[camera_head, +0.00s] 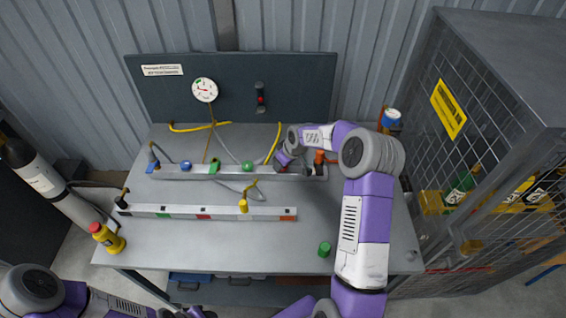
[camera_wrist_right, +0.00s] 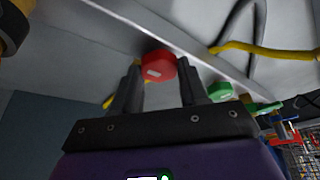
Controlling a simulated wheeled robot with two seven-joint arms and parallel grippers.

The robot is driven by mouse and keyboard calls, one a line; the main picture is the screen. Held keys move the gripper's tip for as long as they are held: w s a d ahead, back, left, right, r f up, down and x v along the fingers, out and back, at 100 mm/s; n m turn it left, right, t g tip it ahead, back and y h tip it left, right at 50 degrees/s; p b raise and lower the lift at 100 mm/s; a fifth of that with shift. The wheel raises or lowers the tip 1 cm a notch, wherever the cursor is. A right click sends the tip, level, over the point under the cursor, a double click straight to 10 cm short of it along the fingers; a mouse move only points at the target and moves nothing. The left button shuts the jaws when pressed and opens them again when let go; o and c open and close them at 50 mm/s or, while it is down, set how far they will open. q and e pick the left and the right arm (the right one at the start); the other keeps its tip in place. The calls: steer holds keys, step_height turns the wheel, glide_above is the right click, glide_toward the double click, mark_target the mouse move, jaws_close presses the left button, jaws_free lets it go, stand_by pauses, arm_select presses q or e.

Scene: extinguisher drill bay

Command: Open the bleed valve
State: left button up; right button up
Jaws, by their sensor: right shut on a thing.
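A grey rail (camera_head: 225,174) on the bench carries coloured knobs: blue (camera_head: 186,166), a green lever (camera_head: 214,165), a round green one (camera_head: 247,166) and an orange-red one (camera_head: 319,157). My right gripper (camera_head: 283,160) reaches down to this rail between the round green and orange-red knobs. In the right wrist view its fingers (camera_wrist_right: 158,88) are shut on a red knob (camera_wrist_right: 158,66) with a pale mark; a green knob (camera_wrist_right: 219,91) is beside it. The head view hides the red knob. No readable label marks the bleed valve. My left gripper (camera_head: 196,312) is only partly seen at the bottom edge.
A second rail (camera_head: 205,212) with a yellow valve (camera_head: 243,204) lies in front. A gauge (camera_head: 204,90) is on the back panel. A mesh cage (camera_head: 490,170) bounds the right; the front bench is mostly clear.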

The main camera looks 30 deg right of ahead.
steer(key=o, duration=1.1)
steer(key=shift+c, duration=0.2)
steer(key=shift+r, duration=0.1)
steer(key=v, duration=0.7)
steer(key=shift+r+p, duration=0.15)
steer(key=shift+p, duration=0.3)
steer(key=shift+s, duration=0.1)
